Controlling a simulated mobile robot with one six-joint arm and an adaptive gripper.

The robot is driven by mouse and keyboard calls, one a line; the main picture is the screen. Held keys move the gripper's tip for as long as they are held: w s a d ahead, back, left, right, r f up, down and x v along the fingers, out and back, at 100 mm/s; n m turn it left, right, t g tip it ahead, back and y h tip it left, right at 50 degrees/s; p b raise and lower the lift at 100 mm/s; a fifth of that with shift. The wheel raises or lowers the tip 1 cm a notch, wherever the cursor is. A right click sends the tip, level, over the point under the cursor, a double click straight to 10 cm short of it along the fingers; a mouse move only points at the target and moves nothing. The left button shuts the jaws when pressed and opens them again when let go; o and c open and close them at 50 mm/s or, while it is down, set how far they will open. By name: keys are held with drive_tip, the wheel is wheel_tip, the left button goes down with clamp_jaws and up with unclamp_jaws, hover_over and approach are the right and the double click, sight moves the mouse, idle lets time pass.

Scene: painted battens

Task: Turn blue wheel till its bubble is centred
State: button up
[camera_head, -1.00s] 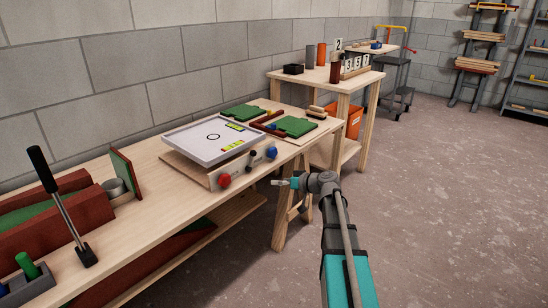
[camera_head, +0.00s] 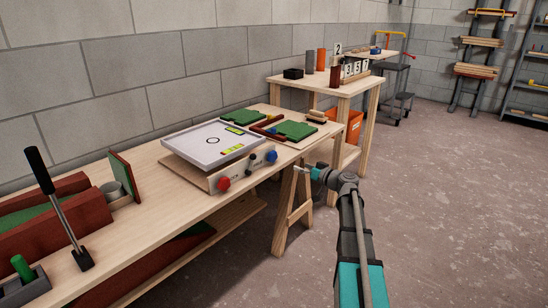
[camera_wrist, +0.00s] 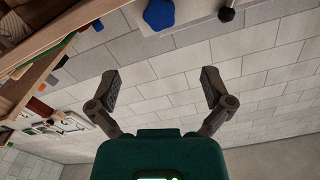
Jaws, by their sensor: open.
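The blue wheel (camera_head: 271,157) is on the front edge of the wooden base of a white tilting tray (camera_head: 190,143), at its right end. It also shows in the wrist view (camera_wrist: 159,14) at the top, beyond my fingers and roughly midway between them. Two yellow-green vials (camera_head: 232,149) lie on the tray; their bubbles are too small to read. My gripper (camera_head: 304,170) is in front of the bench, right of the blue wheel and apart from it. In the wrist view my gripper (camera_wrist: 160,82) is open, with nothing between its fingers.
A red wheel (camera_head: 223,184) and a black knob (camera_head: 251,170) share the base's front edge. Green boards (camera_head: 296,130) lie right of the tray. A lever with a black handle (camera_head: 60,200) stands at left. A second table (camera_head: 325,85) is behind. Floor right of my arm is clear.

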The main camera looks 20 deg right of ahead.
sight(275, 156)
drive_tip(key=x, duration=1.3)
drive_tip(key=c, duration=1.1)
drive_tip(key=shift+w+m, duration=0.1)
drive_tip(key=shift+m, duration=0.4)
drive_tip(key=shift+m, duration=1.2)
drive_tip(key=shift+w+d+f+m, duration=0.1)
drive_tip(key=shift+d+m, duration=0.05)
drive_tip(key=shift+m, duration=1.85)
